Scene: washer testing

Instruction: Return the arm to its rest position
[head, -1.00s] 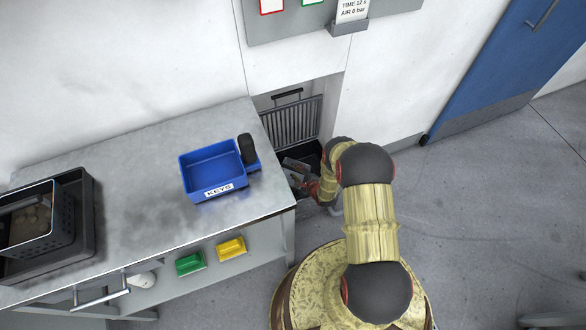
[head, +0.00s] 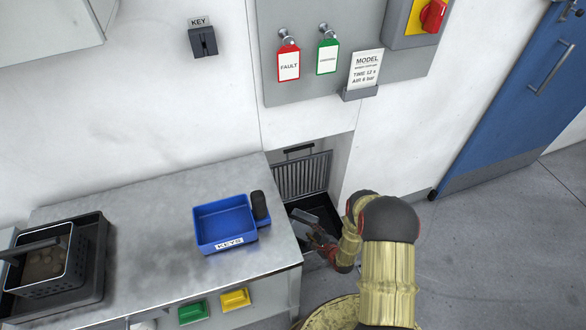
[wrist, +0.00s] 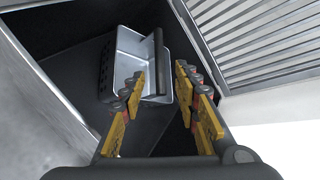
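My arm (head: 388,265) reaches down to the right of the bench. My gripper (wrist: 160,80) is open, its two yellow fingers apart in the wrist view. A metal basket (wrist: 128,60) with a black bar handle (wrist: 159,58) lies beyond the fingertips inside a dark recess. The handle shows between the fingertips; I cannot tell whether they touch it. In the head view the basket (head: 304,215) shows small in the recess, and the gripper is partly hidden by my arm.
A slatted grille (head: 302,177) stands at the back of the recess. The bench (head: 150,215) is close on the left, with a blue KEYS tray (head: 224,222) and a dark crate (head: 95,265). A wall panel (head: 300,30) hangs above. Floor (head: 470,240) to the right is clear.

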